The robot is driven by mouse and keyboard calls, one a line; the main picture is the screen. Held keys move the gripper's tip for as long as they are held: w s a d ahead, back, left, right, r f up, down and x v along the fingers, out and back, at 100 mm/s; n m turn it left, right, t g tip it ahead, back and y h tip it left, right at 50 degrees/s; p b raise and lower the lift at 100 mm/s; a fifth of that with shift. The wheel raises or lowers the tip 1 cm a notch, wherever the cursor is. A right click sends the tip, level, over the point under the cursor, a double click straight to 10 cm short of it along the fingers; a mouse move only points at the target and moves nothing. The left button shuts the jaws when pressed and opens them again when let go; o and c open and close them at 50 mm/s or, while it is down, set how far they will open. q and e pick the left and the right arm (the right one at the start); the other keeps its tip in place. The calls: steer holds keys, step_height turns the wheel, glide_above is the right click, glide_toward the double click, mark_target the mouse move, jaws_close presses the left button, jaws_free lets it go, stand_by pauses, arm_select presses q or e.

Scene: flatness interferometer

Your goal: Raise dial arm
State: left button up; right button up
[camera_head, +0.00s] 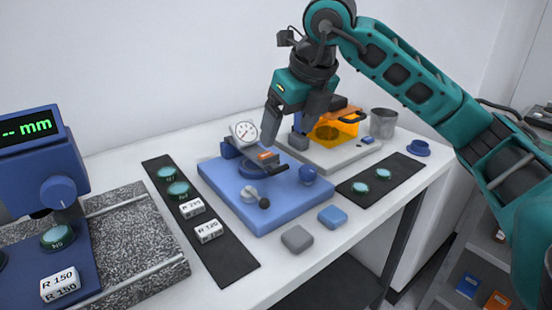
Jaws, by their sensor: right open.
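The dial arm (267,158) is a dark arm with an orange part, over the middle of a blue base plate (263,212). A round white dial gauge (244,131) with a red needle stands at the back left of that base. My right gripper (290,132) comes down from above, behind and just right of the dial arm. Its fingers are spread and nothing shows between them. I cannot tell whether a finger touches the arm. My left gripper does not show.
Dark mats with greenish discs lie left (222,250) and right (380,178) of the base. An orange-shielded device (338,128) and a grey cup (383,123) stand behind. Grey (297,238) and blue (332,216) blocks lie in front. A blue instrument (40,185) on granite stands left.

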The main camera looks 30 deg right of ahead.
mark_target(274, 165)
steer(key=b+x, duration=0.1)
steer(key=x, duration=0.7)
steer(key=shift+w+f, duration=0.15)
steer(key=shift+f, duration=0.2)
steer(key=c, duration=1.5)
steer(key=shift+r, duration=0.1)
